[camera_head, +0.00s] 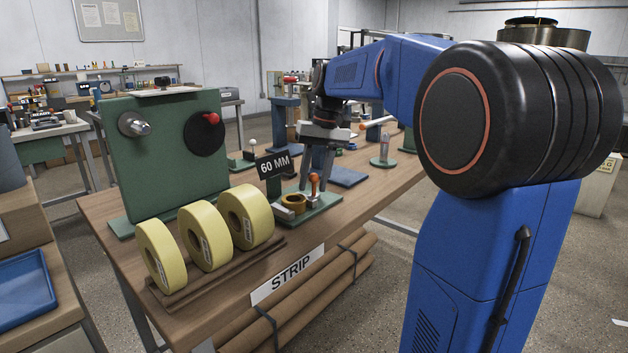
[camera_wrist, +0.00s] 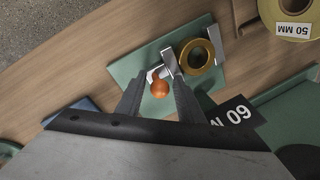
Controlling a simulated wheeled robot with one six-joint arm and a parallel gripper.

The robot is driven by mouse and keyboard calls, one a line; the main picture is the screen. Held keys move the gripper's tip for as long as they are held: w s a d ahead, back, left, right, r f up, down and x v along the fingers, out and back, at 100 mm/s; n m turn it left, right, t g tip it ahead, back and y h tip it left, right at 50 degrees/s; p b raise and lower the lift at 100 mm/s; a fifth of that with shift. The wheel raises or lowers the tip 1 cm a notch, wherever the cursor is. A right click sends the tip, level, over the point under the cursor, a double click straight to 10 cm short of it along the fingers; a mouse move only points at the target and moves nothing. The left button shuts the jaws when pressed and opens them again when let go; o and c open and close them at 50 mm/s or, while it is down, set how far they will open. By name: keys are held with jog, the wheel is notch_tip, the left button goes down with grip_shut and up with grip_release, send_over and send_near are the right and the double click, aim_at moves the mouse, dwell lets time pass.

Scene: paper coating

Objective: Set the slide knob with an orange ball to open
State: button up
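The slide knob with an orange ball (camera_head: 314,178) stands on a small green base plate (camera_head: 322,207) on the wooden bench. In the wrist view the orange ball (camera_wrist: 160,89) shows between the two fingers of my gripper (camera_wrist: 158,80), with a gap on each side. In the head view my gripper (camera_head: 318,178) points down at the knob, its fingers apart. A metal slide piece (camera_wrist: 169,62) lies by the ball, beside a brass ring (camera_wrist: 196,54). I cannot tell the slide's exact position.
Several yellow rolls (camera_head: 155,255) sit in a rack at the bench front. A green panel machine (camera_head: 160,150) stands behind them. A clear post on a green base (camera_head: 384,152) is further right.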

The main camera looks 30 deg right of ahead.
grip_shut()
jog(key=shift+w+d, duration=0.3)
jog(key=shift+d, duration=0.55)
jog(key=shift+w+d, duration=0.3)
jog(key=shift+d, duration=0.55)
jog(key=shift+o, duration=1.5)
grip_release()
jog(key=shift+r, duration=0.15)
jog(key=d+r, duration=0.3)
jog(key=r, duration=1.3)
jog(key=shift+s+r, duration=0.4)
jog(key=shift+d, duration=0.1)
